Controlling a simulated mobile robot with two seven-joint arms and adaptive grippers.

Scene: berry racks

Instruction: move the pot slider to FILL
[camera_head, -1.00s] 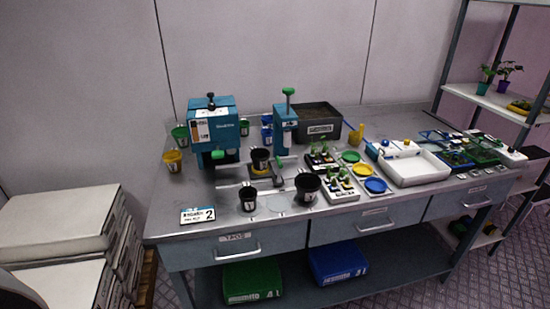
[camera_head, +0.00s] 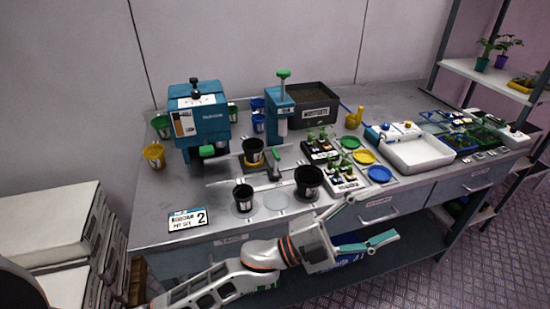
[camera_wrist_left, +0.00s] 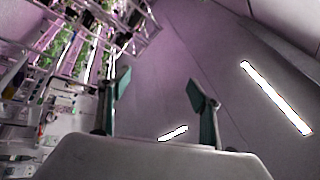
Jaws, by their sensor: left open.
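The pot slider (camera_head: 252,164) sits on pale rails on the bench in the head view, carrying a black pot (camera_head: 253,148) with a yellow ring. A green-tipped handle (camera_head: 275,158) stands at its right side. It lies between the teal filling machine (camera_head: 201,112) on the left and the teal press (camera_head: 279,113) behind. I cannot read a FILL mark. My left gripper (camera_head: 377,218) is open and empty in front of the bench's front edge, well to the right of and nearer than the slider. In the left wrist view its fingers (camera_wrist_left: 160,97) are spread with nothing between them. My right gripper is not in view.
Loose black pots (camera_head: 243,197) and (camera_head: 308,183) stand in front of the slider. Seedling trays (camera_head: 345,182), coloured dishes (camera_head: 379,174) and a white tray (camera_head: 418,153) are to the right. Bench front left of the sign is fairly clear.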

